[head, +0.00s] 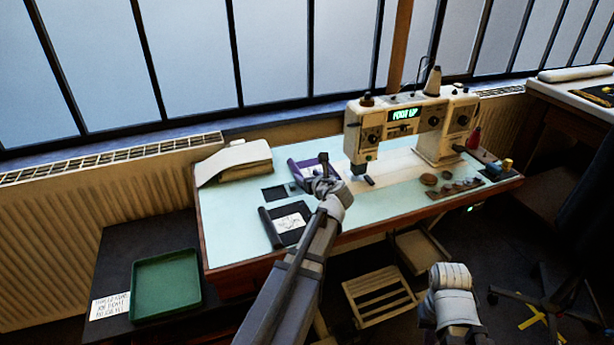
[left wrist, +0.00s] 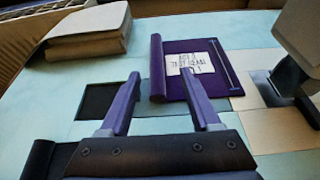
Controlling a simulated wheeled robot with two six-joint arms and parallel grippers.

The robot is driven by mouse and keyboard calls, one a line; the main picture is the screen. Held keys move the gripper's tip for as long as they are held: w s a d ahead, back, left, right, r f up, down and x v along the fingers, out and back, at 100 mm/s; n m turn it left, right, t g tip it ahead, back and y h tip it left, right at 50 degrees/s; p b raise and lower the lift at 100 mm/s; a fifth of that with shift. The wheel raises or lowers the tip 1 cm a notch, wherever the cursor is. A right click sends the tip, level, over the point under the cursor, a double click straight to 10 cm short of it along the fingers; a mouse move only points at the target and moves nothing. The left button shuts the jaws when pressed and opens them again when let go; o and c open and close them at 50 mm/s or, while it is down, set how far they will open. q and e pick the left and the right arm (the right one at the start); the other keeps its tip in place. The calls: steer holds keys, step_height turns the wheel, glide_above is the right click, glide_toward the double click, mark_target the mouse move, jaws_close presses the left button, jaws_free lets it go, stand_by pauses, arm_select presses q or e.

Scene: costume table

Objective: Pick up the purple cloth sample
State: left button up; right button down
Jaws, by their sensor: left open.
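The purple cloth sample (head: 294,165) lies on the pale table top, left of the sewing machine, partly hidden by my left arm in the head view. In the left wrist view the cloth (left wrist: 157,72) has a thick rolled left edge and a flat part with a white lettered label. My left gripper (left wrist: 161,76) is open and empty. Its left finger shows left of the roll, and its right finger overlaps the label in the picture.
A sewing machine (head: 400,125) stands to the right of the cloth. A folded beige cloth (head: 235,160) lies at the back left. A black sample with a label (head: 289,222) lies nearer the front edge. A green tray (head: 166,284) sits on a lower dark surface at left.

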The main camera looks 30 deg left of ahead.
arm_select(q)
steer(key=shift+w+a+f+b, duration=0.25)
steer(key=shift+a+f+b, duration=0.05)
steer(key=shift+a+f, duration=0.1)
steer(key=x, duration=0.1)
steer(key=b+x, duration=0.1)
steer(key=x, duration=0.1)
steer(key=b+x, duration=0.1)
steer(key=shift+s+a+f, duration=0.15)
steer(key=shift+a+f, duration=0.05)
steer(key=shift+f, duration=0.3)
steer(key=shift+r, duration=0.1)
jaws_close()
